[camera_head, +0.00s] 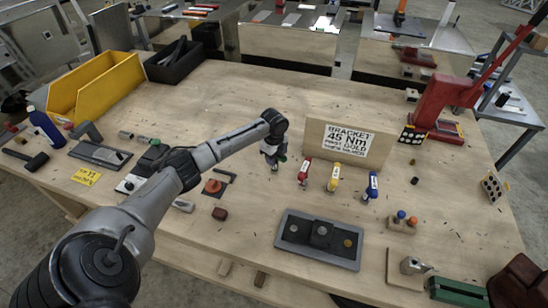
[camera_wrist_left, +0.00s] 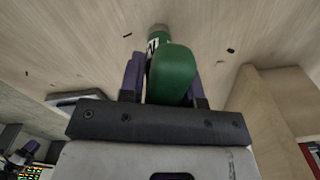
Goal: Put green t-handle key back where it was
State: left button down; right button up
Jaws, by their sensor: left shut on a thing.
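My left gripper (camera_head: 274,158) is shut on the green t-handle key (camera_wrist_left: 172,75), with the green handle between its fingers in the left wrist view. In the head view the gripper hides most of that key. The gripper is just left of the red t-handle key (camera_head: 304,171), in front of the left end of the sign board. The yellow t-handle key (camera_head: 333,178) and blue t-handle key (camera_head: 372,187) stand upright further right in the same row. I cannot tell whether the green key's tip touches the table. My right gripper is not in view.
The wooden board with the 45 Nm sign (camera_head: 347,143) stands behind the keys. A grey tray (camera_head: 290,249) lies in front. A red press (camera_head: 443,102) stands at right, a yellow bin (camera_head: 108,88) at back left. The wooden tabletop (camera_head: 250,85) is clear behind my left arm.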

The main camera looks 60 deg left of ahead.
pick_arm(q)
jog(key=shift+f, duration=0.1)
jog(key=c, duration=0.8)
grip_release()
notch_tip(320, 180, up, 12)
jog(key=shift+r+p, duration=0.2)
jog(key=shift+p, duration=0.4)
